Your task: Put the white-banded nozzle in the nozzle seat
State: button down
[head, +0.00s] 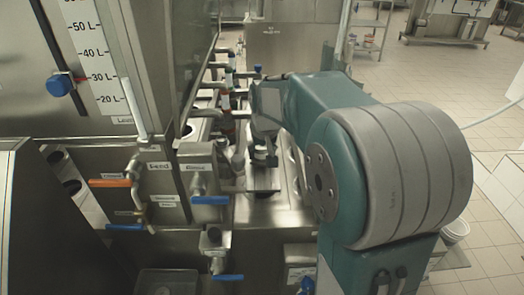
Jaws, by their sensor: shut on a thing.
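My gripper (252,153) is in the middle of the head view, at the end of my teal and grey arm, over the steel filling machine. It is shut on a small dark piece with a pale band (262,154), which appears to be the white-banded nozzle, largely hidden by the gripper and arm. A flat steel plate (263,181) lies just below it. I cannot make out the nozzle seat, nor whether the held piece touches anything.
Several dark nozzles with coloured bands, one of them red (226,102), stand in a row behind the gripper. A steel cabinet with a litre scale (93,52) rises on the left. Orange (110,183) and blue (210,200) valve handles project in front. Tiled floor is open on the right.

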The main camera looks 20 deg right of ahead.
aim_at(264, 164)
jog(key=shift+a, duration=0.2)
jog(key=shift+c, duration=0.3)
grip_release()
jog(key=shift+a, duration=0.1)
jog(key=shift+d, duration=0.3)
jog(key=v, duration=1.2)
jog(key=s+a+f+t, duration=0.1)
jog(key=s+a+f, duration=0.1)
jog(key=s, duration=0.5)
jog(key=s+a+f+n, duration=0.1)
jog(key=s+a+f, duration=0.2)
jog(key=s, duration=0.4)
jog(key=s+a+f+n+t, duration=0.1)
jog(key=s+a+f, duration=0.1)
jog(key=s+a, duration=0.2)
jog(key=s, duration=0.3)
jog(key=shift+a+f+t+y, duration=0.25)
jog(key=shift+a+t+y, duration=0.05)
